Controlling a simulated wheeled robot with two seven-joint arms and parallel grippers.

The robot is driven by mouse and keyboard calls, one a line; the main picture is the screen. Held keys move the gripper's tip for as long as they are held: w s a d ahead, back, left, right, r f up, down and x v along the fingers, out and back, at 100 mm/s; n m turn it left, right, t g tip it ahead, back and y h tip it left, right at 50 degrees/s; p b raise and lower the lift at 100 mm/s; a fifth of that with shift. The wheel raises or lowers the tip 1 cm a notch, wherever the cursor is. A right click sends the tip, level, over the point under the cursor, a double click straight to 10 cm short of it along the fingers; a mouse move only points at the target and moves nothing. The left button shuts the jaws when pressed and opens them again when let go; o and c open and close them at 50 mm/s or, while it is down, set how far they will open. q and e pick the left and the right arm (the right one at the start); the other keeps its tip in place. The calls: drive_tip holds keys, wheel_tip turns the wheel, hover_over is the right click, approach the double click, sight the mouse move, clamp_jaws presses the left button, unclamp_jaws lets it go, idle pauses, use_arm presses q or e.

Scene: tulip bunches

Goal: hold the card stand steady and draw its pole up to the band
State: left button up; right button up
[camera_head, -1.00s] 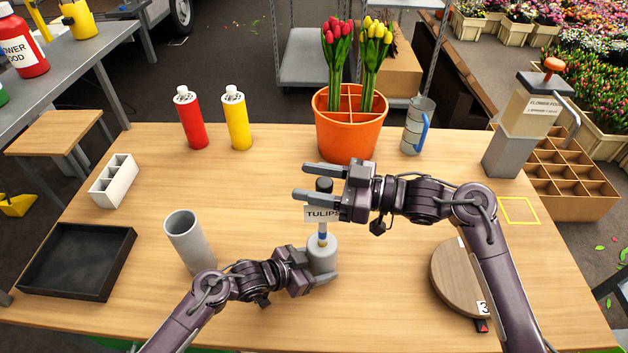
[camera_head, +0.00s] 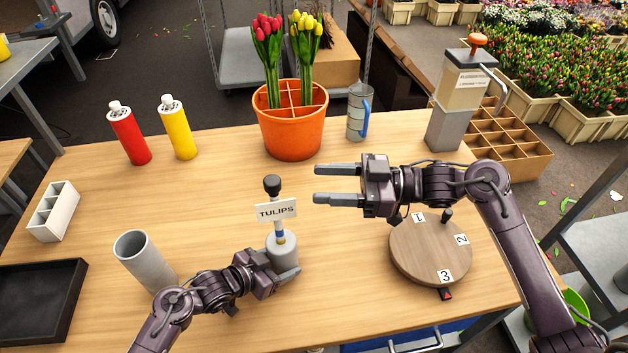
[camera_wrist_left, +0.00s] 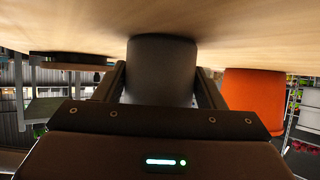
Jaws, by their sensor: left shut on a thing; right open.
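The card stand has a grey round base (camera_head: 282,249), a thin pole with a black knob (camera_head: 272,184), and a white card (camera_head: 276,209) reading TULIPS. A blue and yellow band (camera_head: 281,237) shows on the pole just above the base. The stand is upright on the table. My left gripper (camera_head: 288,272) is shut on the base, low down; the left wrist view shows the grey base (camera_wrist_left: 161,70) between its fingers. My right gripper (camera_head: 318,184) is open and empty, to the right of the knob and apart from it, its fingers pointing left.
A grey tube (camera_head: 146,262) stands left of the stand, near my left arm. A numbered wooden disc (camera_head: 425,258) lies below my right arm. An orange pot (camera_head: 292,135) of tulips, a grey jug (camera_head: 359,112) and two bottles stand behind. The table's middle left is clear.

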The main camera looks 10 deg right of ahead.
use_arm(q)
drive_tip(key=o, duration=1)
drive_tip(key=shift+c, duration=0.2)
